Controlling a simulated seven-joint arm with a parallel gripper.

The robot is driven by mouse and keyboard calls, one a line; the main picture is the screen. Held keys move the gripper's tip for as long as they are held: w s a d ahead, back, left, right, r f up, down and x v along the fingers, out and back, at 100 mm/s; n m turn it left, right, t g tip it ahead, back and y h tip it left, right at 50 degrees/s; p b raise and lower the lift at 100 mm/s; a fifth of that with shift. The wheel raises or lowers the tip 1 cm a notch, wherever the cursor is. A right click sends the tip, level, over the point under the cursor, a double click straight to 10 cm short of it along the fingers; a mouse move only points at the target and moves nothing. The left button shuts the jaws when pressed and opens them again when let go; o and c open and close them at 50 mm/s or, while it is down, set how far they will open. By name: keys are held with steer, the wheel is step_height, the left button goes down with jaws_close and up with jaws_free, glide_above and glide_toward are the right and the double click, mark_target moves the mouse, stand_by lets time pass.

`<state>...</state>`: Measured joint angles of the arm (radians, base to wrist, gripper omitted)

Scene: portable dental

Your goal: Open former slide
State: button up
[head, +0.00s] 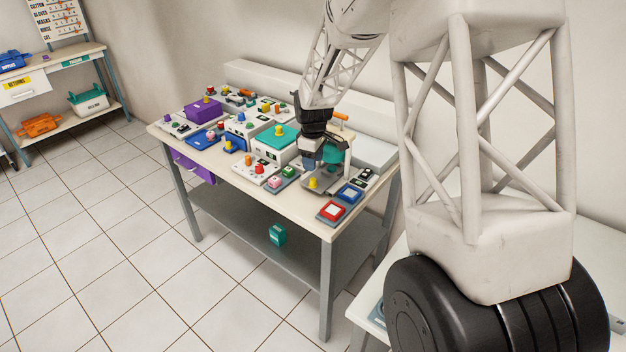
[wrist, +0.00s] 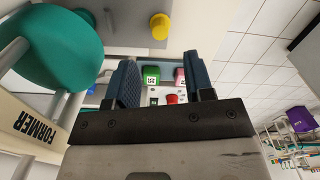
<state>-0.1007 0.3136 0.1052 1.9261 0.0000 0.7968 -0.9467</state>
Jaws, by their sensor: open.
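The former shows in the wrist view as a cream frame (wrist: 30,128) lettered FORMER with a teal rounded part (wrist: 52,45) at the upper left. In the head view its teal part (head: 334,155) sits at the table's right end, partly behind my gripper. A grey plate (wrist: 118,18) with a yellow knob (wrist: 160,26) lies beside it; the knob (head: 313,183) also shows in the head view. I cannot tell for sure that this plate is the slide. My gripper (wrist: 163,75) is open and empty, pointing down close to the former, with the knob beyond its fingers.
A white panel with a red knob (head: 259,168) and a teal-topped box (head: 277,139) stand left of my gripper. The table is crowded; the floor (head: 120,220) in front is clear.

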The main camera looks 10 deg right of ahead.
mark_target(313, 179)
steer(key=shift+f, duration=0.15)
steer(key=shift+f, duration=3.8)
jaws_close()
